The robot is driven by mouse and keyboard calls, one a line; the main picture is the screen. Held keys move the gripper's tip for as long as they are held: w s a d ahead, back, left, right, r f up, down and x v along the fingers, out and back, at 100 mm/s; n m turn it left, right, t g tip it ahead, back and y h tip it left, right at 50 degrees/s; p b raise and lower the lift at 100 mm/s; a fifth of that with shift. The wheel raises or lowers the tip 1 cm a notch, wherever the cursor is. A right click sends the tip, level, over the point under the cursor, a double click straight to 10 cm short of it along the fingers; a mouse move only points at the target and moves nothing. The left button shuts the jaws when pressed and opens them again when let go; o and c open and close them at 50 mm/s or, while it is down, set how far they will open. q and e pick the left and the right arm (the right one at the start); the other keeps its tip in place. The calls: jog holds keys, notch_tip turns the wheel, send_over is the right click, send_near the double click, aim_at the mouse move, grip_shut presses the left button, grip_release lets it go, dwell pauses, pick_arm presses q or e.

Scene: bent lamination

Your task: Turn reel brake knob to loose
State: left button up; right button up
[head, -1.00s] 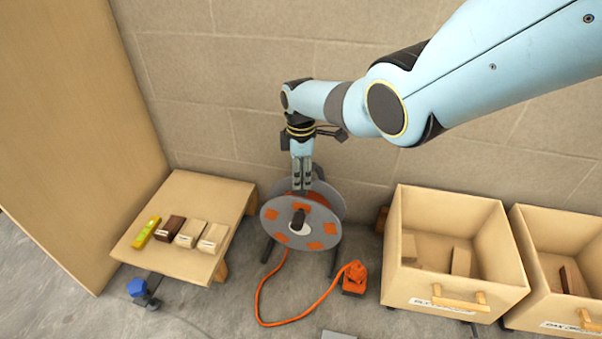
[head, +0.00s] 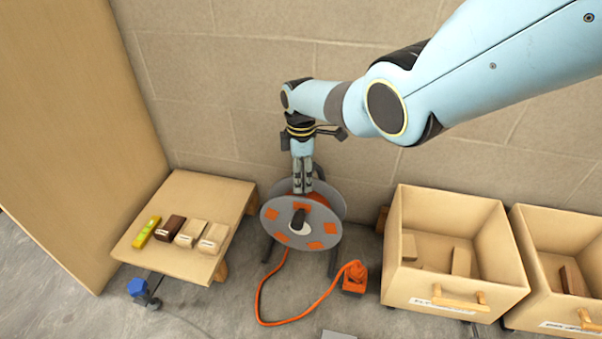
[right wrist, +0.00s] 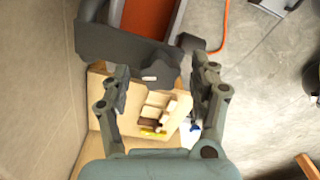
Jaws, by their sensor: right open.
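The cable reel (head: 328,229) stands on the floor against the wall, with grey discs, orange patches and a black hub handle (head: 299,219). My right gripper (head: 302,190) points down at the top rear of the reel. In the right wrist view the open gripper (right wrist: 160,78) has its two fingers on either side of a dark grey lobed knob (right wrist: 165,68) with a small white mark. I cannot tell whether either finger touches it. The knob is hidden in the head view. My left gripper is not in view.
A low wooden table (head: 180,255) with several small blocks stands left of the reel. Wooden bins (head: 455,290) stand to the right. An orange cable (head: 262,300) runs over the floor to an orange plug (head: 354,278). The wall is close behind the reel.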

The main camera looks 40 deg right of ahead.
notch_tip(320, 180, up, 12)
dwell(0.6)
jog(key=shift+f, duration=0.1)
